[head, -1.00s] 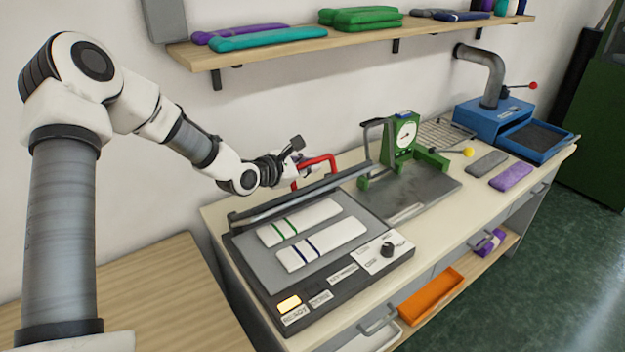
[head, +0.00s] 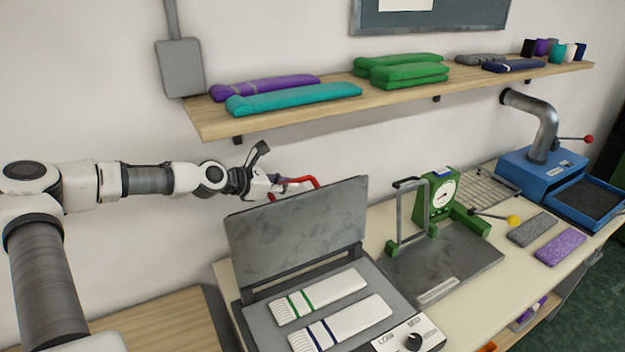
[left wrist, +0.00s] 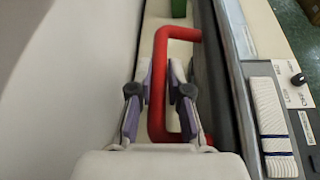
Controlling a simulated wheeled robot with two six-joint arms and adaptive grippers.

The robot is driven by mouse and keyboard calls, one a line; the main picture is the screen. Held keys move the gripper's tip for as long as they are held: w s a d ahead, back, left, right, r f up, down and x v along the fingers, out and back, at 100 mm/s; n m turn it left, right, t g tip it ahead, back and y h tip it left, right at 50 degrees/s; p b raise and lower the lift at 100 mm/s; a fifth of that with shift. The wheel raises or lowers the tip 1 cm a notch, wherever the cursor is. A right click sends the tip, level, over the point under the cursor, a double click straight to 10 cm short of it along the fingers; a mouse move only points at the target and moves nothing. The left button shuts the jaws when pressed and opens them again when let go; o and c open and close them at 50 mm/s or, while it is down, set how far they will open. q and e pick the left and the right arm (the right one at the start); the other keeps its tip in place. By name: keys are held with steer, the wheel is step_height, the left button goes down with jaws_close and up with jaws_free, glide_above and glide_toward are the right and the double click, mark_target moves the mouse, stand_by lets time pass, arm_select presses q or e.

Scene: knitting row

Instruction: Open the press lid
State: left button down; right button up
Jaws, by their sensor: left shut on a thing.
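The press lid (head: 297,232) is a grey metal plate standing raised, close to upright, at the back of the press base (head: 258,315). Its red handle (head: 308,181) shows behind the lid's top edge, and also in the left wrist view (left wrist: 159,85). My left gripper (head: 283,187) is at that handle; in the left wrist view its two fingers (left wrist: 160,90) lie on either side of the red bar, shut on it. Two white knitted pieces, one with green stripes (head: 320,297) and one with blue stripes (head: 341,322), lie on the press bed. My right gripper is not in view.
A green gauge device (head: 440,200) stands right of the press, with a blue machine (head: 540,172) beyond it. A wooden shelf (head: 210,119) with folded knits is on the wall above my left gripper. Grey (head: 532,229) and purple (head: 560,246) pieces lie at the right.

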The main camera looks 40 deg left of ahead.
arm_select(q)
steer(key=f+n+h+b, duration=0.1)
steer(key=b, duration=0.3)
steer(key=shift+a+f+n+g+h, duration=0.15)
steer(key=shift+f+n+g+h, duration=0.15)
steer(key=shift+f, duration=0.05)
steer(key=shift+w+a+r+n+h+b, duration=0.2)
steer(key=shift+w+a+n+b, duration=0.1)
steer(key=shift+a+b, duration=0.25)
steer(key=shift+w+a+r+n+h+b, duration=0.1)
steer(key=shift+w+a+n+h+b, duration=0.15)
steer(key=shift+a+b, duration=0.3)
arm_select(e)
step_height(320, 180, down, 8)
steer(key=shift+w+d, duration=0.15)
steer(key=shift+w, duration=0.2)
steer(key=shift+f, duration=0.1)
arm_select(q)
steer(key=c, duration=1.3)
jaws_free()
steer(key=shift+c, duration=0.2)
steer(key=shift+o, duration=1)
steer(key=shift+w, duration=0.1)
